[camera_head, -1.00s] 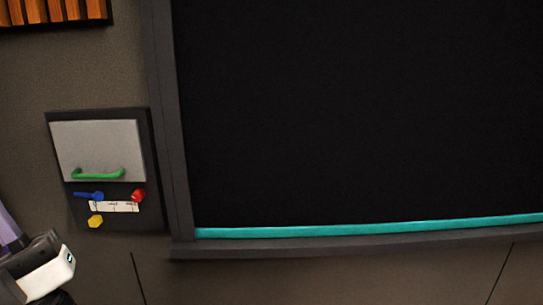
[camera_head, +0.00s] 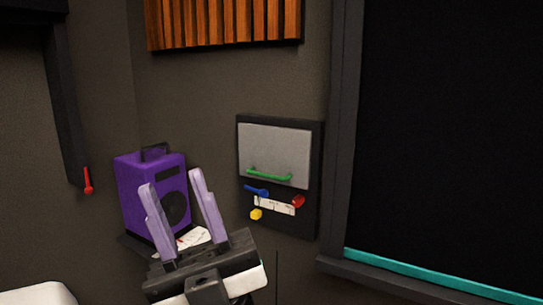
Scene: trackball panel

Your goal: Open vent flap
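The vent flap (camera_head: 274,148) is a light grey plate on a dark wall panel (camera_head: 311,205), right of centre in the head view. It lies flat against the panel and looks closed. A green handle (camera_head: 270,177) runs along its lower edge. Below it are a blue lever (camera_head: 256,190), a red knob (camera_head: 298,201), a yellow knob (camera_head: 256,214) and a white marked strip (camera_head: 275,206). My gripper (camera_head: 174,180) is at the lower left of the panel, pointing up, its two pale purple fingers apart with nothing between them. It is clear of the flap.
A purple speaker box (camera_head: 133,190) stands behind my gripper, with white paper (camera_head: 195,238) near its foot. A red-tipped dark bar (camera_head: 88,180) hangs at left. A slatted wooden panel (camera_head: 222,24) is above. A large dark framed screen (camera_head: 440,140) with a teal strip fills the right.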

